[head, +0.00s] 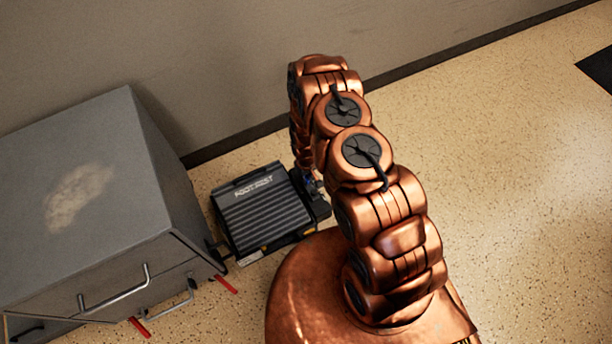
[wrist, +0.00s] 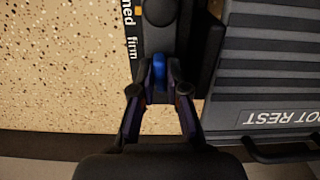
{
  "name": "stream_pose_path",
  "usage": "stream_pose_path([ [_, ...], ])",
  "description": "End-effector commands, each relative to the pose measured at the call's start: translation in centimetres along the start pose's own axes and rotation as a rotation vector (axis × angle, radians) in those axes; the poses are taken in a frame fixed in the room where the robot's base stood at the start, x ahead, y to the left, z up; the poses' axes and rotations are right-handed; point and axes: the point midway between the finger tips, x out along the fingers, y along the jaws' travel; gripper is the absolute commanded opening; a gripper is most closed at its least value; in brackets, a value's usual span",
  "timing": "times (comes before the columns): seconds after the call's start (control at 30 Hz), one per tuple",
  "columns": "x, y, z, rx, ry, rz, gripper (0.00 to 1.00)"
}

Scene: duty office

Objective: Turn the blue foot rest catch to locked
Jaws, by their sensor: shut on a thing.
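The foot rest (head: 264,214) is a dark ribbed pad on the floor in the head view, with lettering along its far edge. Its ribbed top (wrist: 275,70) fills the right of the wrist view. The blue catch (wrist: 159,66) is a small upright tab on a dark housing beside the pad. My gripper (wrist: 160,80) has one finger on each side of the catch and is shut on it. In the head view my gripper is mostly hidden by my arm, at the pad's right side. The catch cannot be made out there.
A grey cabinet (head: 85,190) with metal handles stands left of the foot rest. A wall (head: 200,70) is behind.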

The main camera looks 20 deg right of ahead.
Motion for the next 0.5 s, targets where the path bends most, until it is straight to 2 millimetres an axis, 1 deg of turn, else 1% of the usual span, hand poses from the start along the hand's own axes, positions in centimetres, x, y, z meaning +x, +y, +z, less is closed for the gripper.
stream_pose_path([
  [0.2,0.01,0.0,0.02,0.051,0.0,0.0,0.0],
  [0.5,0.06,-0.01,0.03,0.063,0.0,0.0,0.0],
])
